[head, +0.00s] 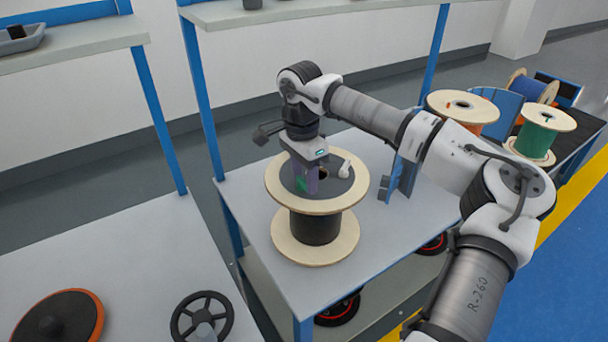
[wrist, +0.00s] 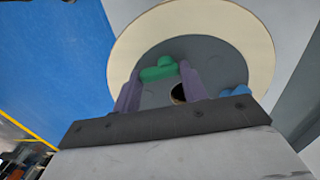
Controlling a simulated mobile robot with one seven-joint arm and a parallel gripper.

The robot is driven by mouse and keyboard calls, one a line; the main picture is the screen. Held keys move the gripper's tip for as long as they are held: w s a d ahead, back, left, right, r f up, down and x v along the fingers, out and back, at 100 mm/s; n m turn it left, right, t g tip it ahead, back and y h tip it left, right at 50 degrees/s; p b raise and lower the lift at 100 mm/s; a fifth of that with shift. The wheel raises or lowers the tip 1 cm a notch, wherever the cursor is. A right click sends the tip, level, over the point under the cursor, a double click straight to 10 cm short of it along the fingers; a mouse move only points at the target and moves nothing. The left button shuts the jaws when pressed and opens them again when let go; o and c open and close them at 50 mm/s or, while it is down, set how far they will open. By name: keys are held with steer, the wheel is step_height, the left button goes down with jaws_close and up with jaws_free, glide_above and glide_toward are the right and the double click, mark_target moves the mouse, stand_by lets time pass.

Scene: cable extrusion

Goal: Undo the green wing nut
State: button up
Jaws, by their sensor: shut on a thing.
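The green wing nut (wrist: 159,69) sits on the grey disc (wrist: 215,65) at the top of a wooden spool with black cable. It also shows small in the head view (head: 301,184). My gripper (head: 306,187) reaches down over the spool's top flange (head: 345,195). In the wrist view its two purple fingers (wrist: 159,82) stand on either side of the green wing nut, shut on it. The nut's lower part and threads are hidden. A dark hole (wrist: 178,94) shows beside it, between the fingers.
The spool stands on a grey table (head: 255,190) with blue legs. A blue bracket (head: 400,180) stands right of the spool. More spools (head: 540,132) are at the back right. A light-coloured knob (head: 345,168) shows by the disc. A handwheel (head: 201,315) lies at the lower left.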

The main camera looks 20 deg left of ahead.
stand_by(0.3)
steer(key=o, duration=1)
steer(key=shift+r, duration=0.1)
step_height(320, 180, up, 14)
steer(key=shift+w+a, duration=0.2)
steer(key=shift+a, duration=0.15)
steer(key=shift+f, duration=0.2)
